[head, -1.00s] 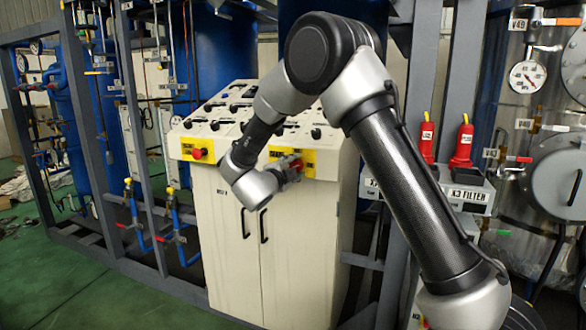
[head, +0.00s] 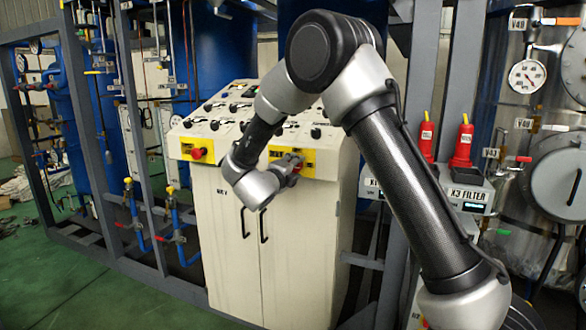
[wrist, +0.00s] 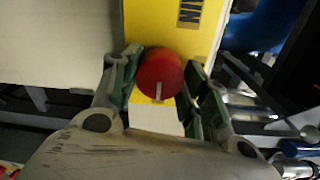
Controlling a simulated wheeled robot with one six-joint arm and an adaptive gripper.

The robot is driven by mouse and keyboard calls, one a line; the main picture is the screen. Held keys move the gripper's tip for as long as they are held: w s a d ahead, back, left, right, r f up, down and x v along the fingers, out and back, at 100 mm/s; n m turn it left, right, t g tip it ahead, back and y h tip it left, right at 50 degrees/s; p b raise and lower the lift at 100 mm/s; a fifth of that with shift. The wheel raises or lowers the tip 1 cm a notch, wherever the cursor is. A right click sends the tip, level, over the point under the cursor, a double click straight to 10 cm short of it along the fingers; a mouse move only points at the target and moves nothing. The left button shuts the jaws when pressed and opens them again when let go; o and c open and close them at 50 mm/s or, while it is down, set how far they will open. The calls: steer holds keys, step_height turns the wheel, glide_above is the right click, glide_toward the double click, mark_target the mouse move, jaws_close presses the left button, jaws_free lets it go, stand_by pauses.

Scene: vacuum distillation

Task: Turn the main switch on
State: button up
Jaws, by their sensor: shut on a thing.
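The main switch (wrist: 158,72) is a round red knob with a pale pointer line, on a yellow plate (wrist: 190,25) marked with letters ending "IN". In the head view the yellow plate (head: 308,160) is on the right front of the cream control cabinet, and my gripper (head: 296,164) covers most of the knob. In the wrist view my gripper (wrist: 162,85) has one finger on each side of the knob and is shut on it. The pointer line runs nearly upright in the wrist picture.
A second red knob (head: 197,153) on a yellow plate is at the cabinet's left front. The cabinet (head: 290,235) has two doors with dark handles below. Grey frame posts and red-topped filter units (head: 462,145) stand to the right. Green floor is open at the lower left.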

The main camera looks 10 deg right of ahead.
steer(key=shift+f, duration=0.1)
steer(key=o, duration=1)
steer(key=shift+o, duration=0.2)
steer(key=v, duration=1.2)
